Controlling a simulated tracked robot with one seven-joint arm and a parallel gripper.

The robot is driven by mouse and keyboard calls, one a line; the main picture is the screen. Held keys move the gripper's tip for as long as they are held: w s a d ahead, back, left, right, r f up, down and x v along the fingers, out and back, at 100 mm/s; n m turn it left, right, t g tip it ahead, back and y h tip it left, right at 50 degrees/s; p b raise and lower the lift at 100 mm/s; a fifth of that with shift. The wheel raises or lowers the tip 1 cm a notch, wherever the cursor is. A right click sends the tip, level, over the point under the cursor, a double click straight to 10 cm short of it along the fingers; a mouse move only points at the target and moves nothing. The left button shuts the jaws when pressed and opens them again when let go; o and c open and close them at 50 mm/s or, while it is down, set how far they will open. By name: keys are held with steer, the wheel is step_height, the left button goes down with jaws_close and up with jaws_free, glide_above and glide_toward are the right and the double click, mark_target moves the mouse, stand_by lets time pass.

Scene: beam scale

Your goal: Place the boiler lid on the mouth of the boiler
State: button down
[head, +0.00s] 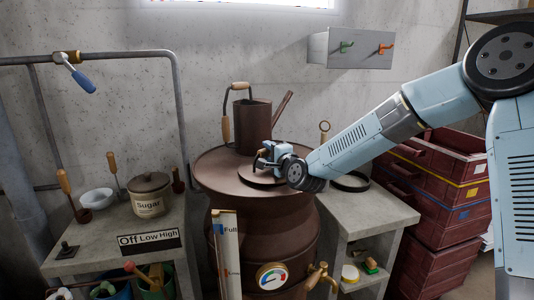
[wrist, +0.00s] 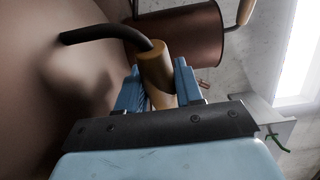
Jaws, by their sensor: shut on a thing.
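The brown boiler (head: 268,232) stands in the middle of the head view, with a broad round top. The boiler lid (head: 250,179), a smaller brown disc, is over the front right of that top. I cannot tell whether it rests there or hangs just above. My gripper (head: 263,160) is at the lid's handle. In the wrist view my gripper (wrist: 157,85) is shut on the tan wooden grip (wrist: 154,66) of the dark curved handle, and the lid (wrist: 60,90) fills the left side. The mouth of the boiler is hidden or cannot be made out.
A brown can (head: 253,126) with a raised handle stands at the back of the boiler top, close behind my gripper. A sugar pot (head: 150,196) is on the left bench. A dark round pan (head: 351,182) lies on the right bench. Red crates (head: 440,170) stand farther right.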

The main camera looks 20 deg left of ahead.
steer(key=shift+s+f, duration=0.1)
steer(key=shift+f, duration=0.55)
steer(key=c, duration=0.7)
jaws_free()
steer(key=shift+f, duration=0.1)
steer(key=shift+c, duration=0.2)
steer(key=shift+r, duration=0.25)
steer(key=v, duration=1.2)
steer(key=shift+r, duration=0.4)
